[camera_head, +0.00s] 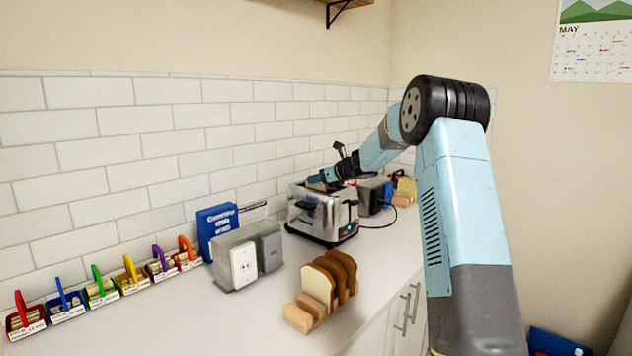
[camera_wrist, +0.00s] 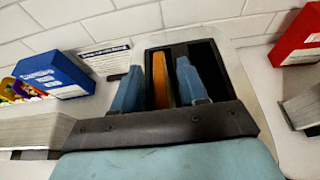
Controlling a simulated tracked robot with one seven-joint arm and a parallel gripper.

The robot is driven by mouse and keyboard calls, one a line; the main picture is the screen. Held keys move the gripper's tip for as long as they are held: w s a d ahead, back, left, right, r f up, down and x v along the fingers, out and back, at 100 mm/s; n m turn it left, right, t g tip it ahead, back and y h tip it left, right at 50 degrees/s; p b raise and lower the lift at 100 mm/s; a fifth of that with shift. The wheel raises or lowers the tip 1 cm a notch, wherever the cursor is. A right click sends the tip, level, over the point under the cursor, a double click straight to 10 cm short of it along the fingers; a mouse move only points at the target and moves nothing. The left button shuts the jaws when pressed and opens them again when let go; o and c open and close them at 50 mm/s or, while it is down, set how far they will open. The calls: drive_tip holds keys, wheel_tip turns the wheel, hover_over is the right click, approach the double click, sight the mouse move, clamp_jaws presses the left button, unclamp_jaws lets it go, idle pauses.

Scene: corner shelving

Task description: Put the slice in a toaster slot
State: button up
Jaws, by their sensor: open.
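The chrome toaster (camera_head: 315,217) stands on the counter against the tiled wall. Its dark top with slots (camera_wrist: 212,50) shows in the wrist view. My gripper (camera_head: 322,180) is over the toaster, pointing down at its top. In the wrist view my gripper (camera_wrist: 159,70) is open, with one blue finger on each side of an orange-brown slice (camera_wrist: 160,82). A gap shows beside the slice. The slice stands on edge at the toaster's top and appears to be in a slot; its lower part is hidden.
A wooden rack (camera_head: 298,318) with several bread slices stands in front of the toaster. A grey outlet box (camera_head: 243,264) and a blue box (camera_head: 217,225) are to the left, with several small coloured baskets beyond. A dark appliance (camera_head: 372,194) stands right of the toaster.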

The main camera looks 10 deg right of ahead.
drive_tip(key=v, duration=0.9)
drive_tip(key=shift+s+d, duration=0.2)
drive_tip(key=shift+s+r, duration=0.15)
drive_tip(key=shift+s, duration=0.05)
drive_tip(key=s+a+r+n+g+h, duration=0.1)
drive_tip(key=s+a+r+n, duration=0.1)
drive_tip(key=s+a+n, duration=0.45)
drive_tip(key=s+a+r+n+g, duration=0.1)
drive_tip(key=s+n+g, duration=0.15)
drive_tip(key=s, duration=0.75)
drive_tip(key=s+a+r+n+g+h, duration=0.1)
drive_tip(key=s+a+r+n, duration=0.15)
drive_tip(key=s+n, duration=0.4)
drive_tip(key=s+d+f+n+h, duration=0.2)
drive_tip(key=s+n, duration=0.4)
drive_tip(key=s, duration=0.9)
drive_tip(key=s+d+f+n+h, duration=0.2)
drive_tip(key=s+n, duration=0.5)
drive_tip(key=s, duration=0.9)
wheel_tip(320, 180, down, 2)
drive_tip(key=shift+s+f+g+h, duration=0.15)
drive_tip(key=shift+s+g+h, duration=0.15)
drive_tip(key=shift+h, duration=0.6)
